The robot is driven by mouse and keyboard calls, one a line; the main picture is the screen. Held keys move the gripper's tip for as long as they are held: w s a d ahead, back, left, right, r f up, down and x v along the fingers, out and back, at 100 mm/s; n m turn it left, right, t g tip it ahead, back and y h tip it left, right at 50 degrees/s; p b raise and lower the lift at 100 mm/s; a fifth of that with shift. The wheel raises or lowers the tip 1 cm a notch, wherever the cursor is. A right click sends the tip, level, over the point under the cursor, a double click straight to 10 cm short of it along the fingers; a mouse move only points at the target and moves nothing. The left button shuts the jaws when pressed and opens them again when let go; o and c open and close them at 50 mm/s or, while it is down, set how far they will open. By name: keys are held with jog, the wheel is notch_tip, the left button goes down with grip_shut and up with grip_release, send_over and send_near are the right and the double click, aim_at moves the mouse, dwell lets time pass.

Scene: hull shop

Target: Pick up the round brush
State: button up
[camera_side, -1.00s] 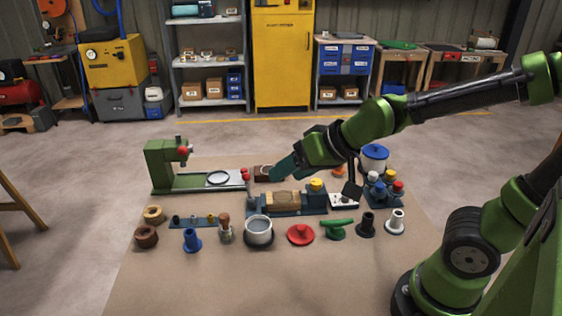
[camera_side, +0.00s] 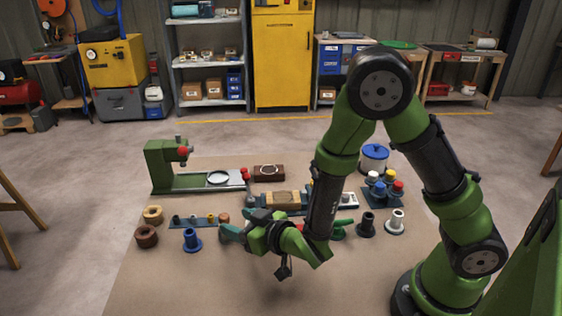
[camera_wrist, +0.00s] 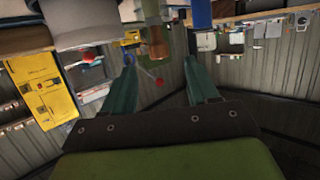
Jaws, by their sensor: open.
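The round brush seems to be the small upright piece with a brown wooden top (camera_side: 223,216); most of it is hidden behind my gripper in the side view. My gripper (camera_side: 228,233) is low over the mat, lying nearly level and pointing left at this piece. In the wrist view, which is upside down, the brown piece (camera_wrist: 157,42) stands between and just beyond the tips of my two teal fingers (camera_wrist: 160,63). The fingers are apart and nothing is held. I cannot tell whether either finger touches it.
A blue flanged piece (camera_side: 192,240) stands just left. A grey pot (camera_wrist: 85,22) is close by in the wrist view. Brown rings (camera_side: 147,237), a green stand (camera_side: 165,165) and a cluster of coloured knobs (camera_side: 384,188) surround the work. The mat's front (camera_side: 190,285) is clear.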

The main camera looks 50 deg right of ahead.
aim_at(225, 217)
jog(key=x, duration=0.6)
jog(key=shift+w, duration=0.25)
jog(key=shift+c, duration=0.2)
jog(key=c, duration=1)
jog(key=shift+r, duration=5.05)
